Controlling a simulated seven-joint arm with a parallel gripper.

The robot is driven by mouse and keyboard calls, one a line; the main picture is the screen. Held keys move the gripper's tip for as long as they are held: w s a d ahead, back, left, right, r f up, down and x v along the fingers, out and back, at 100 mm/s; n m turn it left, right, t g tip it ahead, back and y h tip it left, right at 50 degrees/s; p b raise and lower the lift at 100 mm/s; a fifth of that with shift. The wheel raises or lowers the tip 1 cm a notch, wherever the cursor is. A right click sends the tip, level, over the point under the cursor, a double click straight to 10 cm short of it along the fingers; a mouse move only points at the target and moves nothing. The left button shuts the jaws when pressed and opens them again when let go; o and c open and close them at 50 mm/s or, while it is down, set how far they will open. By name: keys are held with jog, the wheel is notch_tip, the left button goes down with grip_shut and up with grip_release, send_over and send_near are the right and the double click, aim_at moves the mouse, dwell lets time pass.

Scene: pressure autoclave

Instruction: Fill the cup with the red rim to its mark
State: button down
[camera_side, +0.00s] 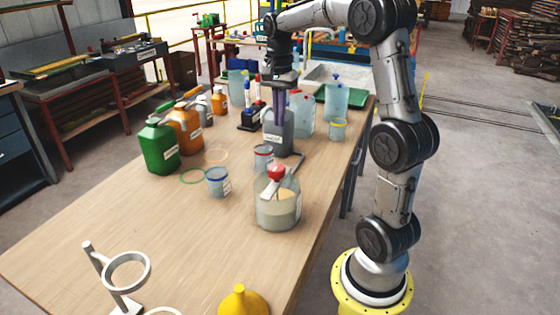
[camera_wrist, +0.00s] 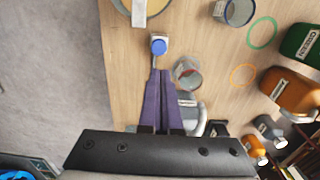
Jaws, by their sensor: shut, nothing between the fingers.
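The cup with the red rim (camera_side: 263,158) is small and clear with a white label. It stands upright on the table left of a grey labelled container (camera_side: 274,140), and also shows in the wrist view (camera_wrist: 187,74), right of my fingers. Its mark and fill level are too small to tell. My gripper (camera_side: 279,104) has purple fingers, shut and empty, pointing down at the grey container's top; contact cannot be told. It shows in the wrist view too (camera_wrist: 160,76). A clear jar (camera_side: 278,214) with a red-topped fitting and pale contents stands in front.
Green (camera_side: 158,147) and orange (camera_side: 186,130) jugs line the left.

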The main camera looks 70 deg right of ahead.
jog(key=shift+d, duration=0.1)
dwell(0.3)
notch_tip(320, 180, down, 14)
dwell(0.6)
jog(key=shift+s, duration=0.1)
